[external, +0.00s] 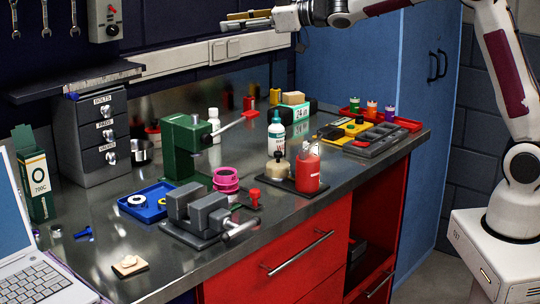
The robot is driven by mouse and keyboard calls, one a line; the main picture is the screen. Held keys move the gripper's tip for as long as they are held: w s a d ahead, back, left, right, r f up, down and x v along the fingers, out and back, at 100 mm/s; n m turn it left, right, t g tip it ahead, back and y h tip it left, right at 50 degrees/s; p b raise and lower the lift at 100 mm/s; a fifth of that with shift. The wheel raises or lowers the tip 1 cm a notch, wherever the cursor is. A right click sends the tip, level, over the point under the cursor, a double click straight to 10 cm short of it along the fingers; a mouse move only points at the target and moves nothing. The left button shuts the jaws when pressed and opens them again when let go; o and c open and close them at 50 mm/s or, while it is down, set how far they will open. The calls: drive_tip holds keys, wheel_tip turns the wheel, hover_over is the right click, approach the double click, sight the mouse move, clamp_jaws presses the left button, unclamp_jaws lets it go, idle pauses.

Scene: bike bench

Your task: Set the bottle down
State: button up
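My gripper (246,20) is at the top of the external view, high above the back of the bench and pointing left. I see no bottle in it; its fingers are small and seen edge-on, so their gap is unclear. A red bottle (307,172) stands upright on a dark flat tray (286,184), beside a cream round container (277,170). A small white bottle (214,124) stands further back, behind the green press. My gripper is well apart from all of them.
A green press (184,148), grey vise (196,214) and blue tray (147,203) crowd the bench's left and middle. A red tray with small bottles (378,118) and a dark organizer (384,140) stand at right. Bare metal shows along the front edge (185,265).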

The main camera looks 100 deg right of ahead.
drive_tip(key=s+a+f+m+g, duration=0.15)
drive_tip(key=s+a+g, duration=0.25)
drive_tip(key=s+a, duration=1.25)
drive_tip(key=s+a+f+n+g+y, duration=0.1)
drive_tip(key=s+a+f+g+y, duration=0.1)
drive_tip(key=s+a+f, duration=0.6)
drive_tip(key=s+a+f+n+g+y, duration=0.2)
drive_tip(key=s+a+f, duration=0.6)
drive_tip(key=s+a, duration=0.5)
drive_tip(key=s+g+y, duration=0.1)
drive_tip(key=s, duration=0.2)
drive_tip(key=shift+s+a+g+y, duration=0.2)
drive_tip(key=shift+s+g+y, duration=0.1)
drive_tip(key=shift+g, duration=0.1)
